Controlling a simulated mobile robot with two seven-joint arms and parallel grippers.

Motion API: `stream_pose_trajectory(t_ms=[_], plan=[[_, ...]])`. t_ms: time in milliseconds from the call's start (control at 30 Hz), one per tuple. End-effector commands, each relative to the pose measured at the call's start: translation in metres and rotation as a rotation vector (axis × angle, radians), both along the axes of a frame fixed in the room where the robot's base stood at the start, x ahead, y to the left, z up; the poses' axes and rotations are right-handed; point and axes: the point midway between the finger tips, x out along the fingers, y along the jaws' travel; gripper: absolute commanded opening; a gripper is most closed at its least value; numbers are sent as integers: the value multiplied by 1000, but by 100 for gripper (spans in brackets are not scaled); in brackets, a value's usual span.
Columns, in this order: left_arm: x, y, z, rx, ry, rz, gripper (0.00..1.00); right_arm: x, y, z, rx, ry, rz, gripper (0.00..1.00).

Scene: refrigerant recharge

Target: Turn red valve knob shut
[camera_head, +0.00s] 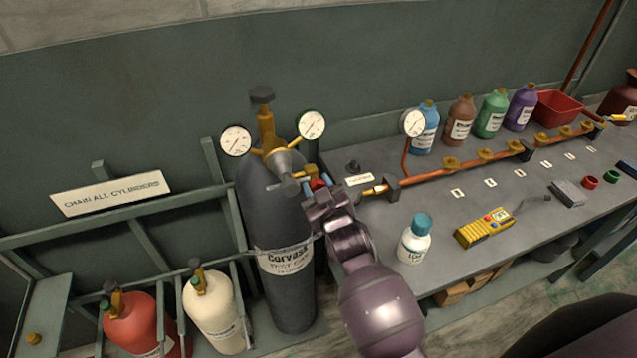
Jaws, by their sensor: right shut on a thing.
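The red valve knob (317,184) shows as a small red patch beside the regulator on top of the tall dark grey cylinder (290,290). My right gripper (318,192) is at the knob and shut on it. The fingers and wrist hide most of the knob, so its turn angle cannot be told. A brass regulator (268,130) with a left gauge (236,140) and a right gauge (311,124) rises behind the knob. My left gripper is not in view.
A workbench (480,210) to the right carries a copper pipe (450,170) with brass valves, several bottles, a red bin (557,108) and a yellow meter (484,228). A white bottle (415,240) stands near my right arm. Red (144,325) and cream (214,310) cylinders stand at lower left.

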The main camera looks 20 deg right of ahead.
Motion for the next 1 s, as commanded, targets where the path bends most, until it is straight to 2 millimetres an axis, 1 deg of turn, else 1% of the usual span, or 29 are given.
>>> stream_pose_trajectory(t_ms=[100,333,867,900,1000], plan=[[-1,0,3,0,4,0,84,0,0,0,61,5,-1,14],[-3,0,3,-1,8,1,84,0,0,-1,129,6,-1,14],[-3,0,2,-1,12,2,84,0,0,-1,149,7,-1,14],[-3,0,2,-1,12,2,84,0,0,-1,149,7,-1,44],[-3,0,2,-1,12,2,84,0,0,-1,148,7,-1,59]])
